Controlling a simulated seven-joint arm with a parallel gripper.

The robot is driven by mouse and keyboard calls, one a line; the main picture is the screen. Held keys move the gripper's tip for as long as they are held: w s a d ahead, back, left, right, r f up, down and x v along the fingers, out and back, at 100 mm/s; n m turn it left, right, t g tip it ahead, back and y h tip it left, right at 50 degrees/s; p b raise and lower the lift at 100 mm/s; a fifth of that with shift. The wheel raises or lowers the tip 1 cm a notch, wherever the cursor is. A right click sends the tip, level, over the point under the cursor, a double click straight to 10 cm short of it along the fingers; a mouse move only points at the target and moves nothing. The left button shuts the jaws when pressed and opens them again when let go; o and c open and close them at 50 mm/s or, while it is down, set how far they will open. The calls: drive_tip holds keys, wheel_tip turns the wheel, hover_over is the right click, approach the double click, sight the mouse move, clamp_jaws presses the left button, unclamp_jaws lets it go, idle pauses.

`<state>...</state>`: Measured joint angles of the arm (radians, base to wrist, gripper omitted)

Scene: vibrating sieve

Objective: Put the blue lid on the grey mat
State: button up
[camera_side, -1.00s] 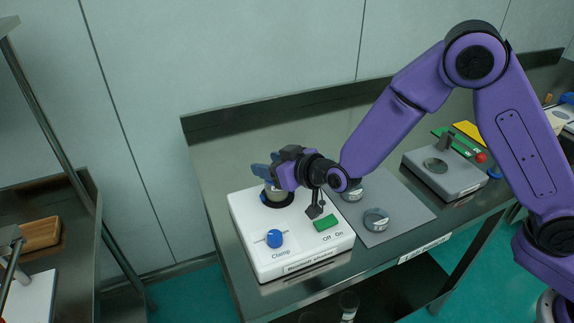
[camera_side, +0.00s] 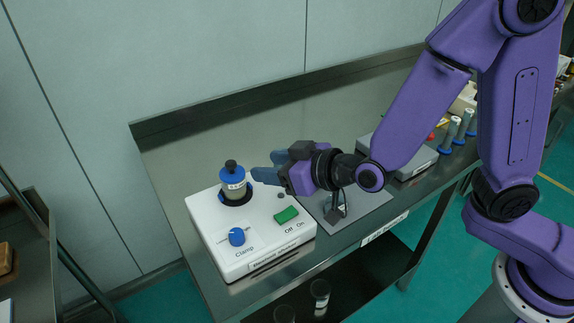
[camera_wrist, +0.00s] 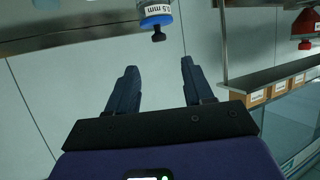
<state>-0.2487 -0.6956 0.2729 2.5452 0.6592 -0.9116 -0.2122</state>
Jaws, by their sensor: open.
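The blue lid (camera_side: 232,175) with a black knob sits on top of a labelled sieve stack (camera_side: 236,190) in the white shaker's round seat. In the wrist view the blue lid (camera_wrist: 156,21) shows at the top edge, with its knob pointing down the picture and a "0.5 mm" label beside it. My gripper (camera_side: 264,170) is open and empty, just right of the lid and apart from it. In the wrist view the gripper (camera_wrist: 158,70) has its fingers spread, and the knob lies beyond their tips. The grey mat (camera_side: 374,203) lies right of the shaker, partly hidden by my gripper and wrist.
The white shaker (camera_side: 268,252) carries a blue clamp knob (camera_side: 237,237) and a green switch (camera_side: 286,215). A grey device (camera_side: 418,160) and several blue-based tools (camera_side: 448,136) stand farther right. Bare bench lies behind the shaker. Small jars (camera_side: 320,292) stand on the shelf below.

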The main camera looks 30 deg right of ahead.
drive_tip(key=shift+v, duration=1.5)
drive_tip(key=s+d+f+n+g, duration=0.1)
drive_tip(key=s+d+n+g, duration=0.2)
drive_tip(key=s+d+g, duration=0.3)
drive_tip(key=s+d+f+n+g+h, duration=0.1)
drive_tip(key=s+d+n+g, duration=0.3)
drive_tip(key=s, duration=1)
drive_tip(key=shift+d+g, duration=0.9)
drive_tip(key=shift+d, duration=0.3)
drive_tip(key=shift+o, duration=1.2)
drive_tip(key=s+d+n+h, duration=0.1)
drive_tip(key=s+d+h, duration=0.2)
drive_tip(key=d, duration=0.5)
drive_tip(key=shift+s+d+r+g, duration=0.2)
drive_tip(key=shift+d+r+g, duration=0.1)
drive_tip(key=shift+r, duration=0.15)
drive_tip(key=o, duration=0.4)
drive_tip(key=shift+d+h, duration=0.25)
drive_tip(key=shift+h, duration=0.05)
drive_tip(key=shift+o, duration=0.2)
